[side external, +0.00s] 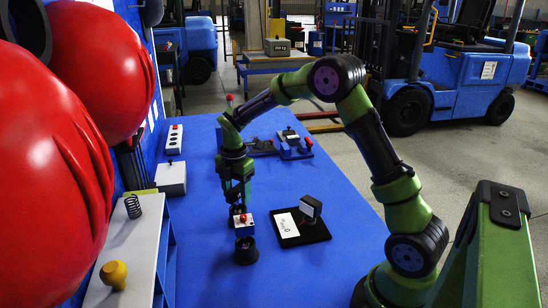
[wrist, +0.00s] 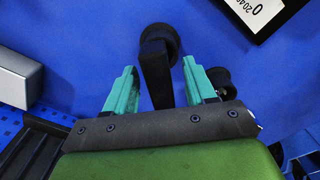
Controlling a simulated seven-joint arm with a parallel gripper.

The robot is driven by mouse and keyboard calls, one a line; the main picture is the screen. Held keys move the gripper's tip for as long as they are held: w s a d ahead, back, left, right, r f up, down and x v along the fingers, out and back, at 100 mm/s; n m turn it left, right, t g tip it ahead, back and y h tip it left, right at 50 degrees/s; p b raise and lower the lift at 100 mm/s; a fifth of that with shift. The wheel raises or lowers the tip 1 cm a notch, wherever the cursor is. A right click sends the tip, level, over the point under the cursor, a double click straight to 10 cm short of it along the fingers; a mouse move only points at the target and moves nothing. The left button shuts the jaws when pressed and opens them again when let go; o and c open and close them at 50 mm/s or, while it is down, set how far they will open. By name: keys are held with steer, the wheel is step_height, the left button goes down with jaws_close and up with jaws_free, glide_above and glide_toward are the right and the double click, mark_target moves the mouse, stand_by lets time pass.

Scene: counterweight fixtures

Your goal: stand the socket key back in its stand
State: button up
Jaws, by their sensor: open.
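My gripper (side external: 238,199) points down over the blue table in the side view. In the wrist view its two teal fingers (wrist: 159,66) stand apart, with a dark bar (wrist: 157,88) between them. The bar leads to a round black end (wrist: 160,40); it looks like the socket key, with a gap on each side. A short black round cup (side external: 245,250), possibly the stand, is on the table nearer the side camera. A dark round piece (wrist: 217,78) shows partly behind the right finger. How the key's lower end rests is unclear.
A small white block with a red knob (side external: 244,220) is beside the cup. A black scale (side external: 302,237) with a white label is to the right. A white box (side external: 171,178) and a grey shelf (side external: 126,245) with a spring are left. Blue table is clear in front.

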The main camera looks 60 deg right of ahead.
step_height(320, 180, up, 12)
steer(key=s+a+r+m+t, duration=0.2)
steer(key=s+a+r+m, duration=0.2)
steer(key=s+r+m, duration=0.1)
steer(key=s+a+m+t+y, duration=0.1)
steer(key=s+a+m+t, duration=0.1)
steer(key=s+m, duration=0.6)
steer(key=s+a+m+t+y, duration=0.1)
steer(key=s+a+m+t, duration=0.2)
steer(key=s+m, duration=0.6)
steer(key=shift+a+f, duration=0.3)
steer(key=shift+a, duration=0.9)
